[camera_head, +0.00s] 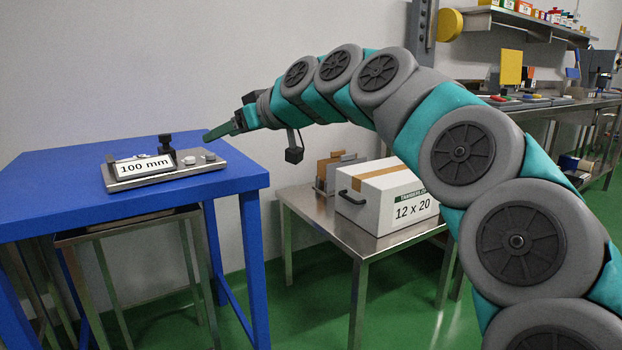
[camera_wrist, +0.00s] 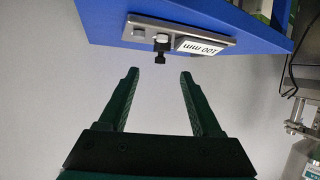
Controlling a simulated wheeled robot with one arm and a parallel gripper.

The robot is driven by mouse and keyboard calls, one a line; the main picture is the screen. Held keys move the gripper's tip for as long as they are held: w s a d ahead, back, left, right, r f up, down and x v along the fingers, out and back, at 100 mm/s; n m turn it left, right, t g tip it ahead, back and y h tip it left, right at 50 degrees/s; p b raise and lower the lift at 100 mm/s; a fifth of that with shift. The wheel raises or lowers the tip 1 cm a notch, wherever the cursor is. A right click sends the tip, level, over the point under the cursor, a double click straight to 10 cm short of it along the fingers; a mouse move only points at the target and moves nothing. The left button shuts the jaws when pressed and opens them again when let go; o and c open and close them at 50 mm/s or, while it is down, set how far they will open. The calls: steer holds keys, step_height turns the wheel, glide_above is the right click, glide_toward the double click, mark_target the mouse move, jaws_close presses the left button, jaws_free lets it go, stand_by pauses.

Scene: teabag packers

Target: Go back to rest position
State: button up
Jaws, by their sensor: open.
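My gripper (camera_head: 208,136) is at the end of my outstretched teal and grey arm, near the blue table's (camera_head: 235,184) right side. In the wrist view its two dark green fingers (camera_wrist: 159,73) are apart with nothing between them. A metal fixture with a "100 mm" label (camera_head: 146,166) and a black knob (camera_head: 166,143) sits on the blue table. The fixture also shows in the wrist view (camera_wrist: 215,42), upside down and beyond the fingertips. In the head view the fingertips are up and to the right of the fixture; no contact shows.
A steel table (camera_head: 330,236) right of the blue one carries a white box marked "12 x 20" (camera_head: 385,201) and brown items (camera_head: 335,170), below my arm. A shelf (camera_head: 510,20) and a long bench (camera_head: 560,103) stand at the back right. Green floor shows between the tables.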

steer(key=s+d+f+m+g+h+p, duration=0.2)
steer(key=s+d+f+m+g+h, duration=0.1)
steer(key=s+d+f, duration=0.7)
steer(key=s+d+f+m+g+h+p, duration=0.2)
steer(key=s+d+f, duration=0.9)
steer(key=s, duration=0.7)
steer(key=s+d+f+m+g+h+p, duration=0.1)
steer(key=s+d+f+m+g+h, duration=0.3)
steer(key=s+d+f, duration=0.6)
steer(key=s+f+m+h, duration=0.1)
steer(key=s+m+h, duration=0.1)
steer(key=s, duration=0.2)
steer(key=shift+d+p, duration=0.15)
steer(key=shift+p, duration=0.25)
steer(key=shift+w, duration=0.1)
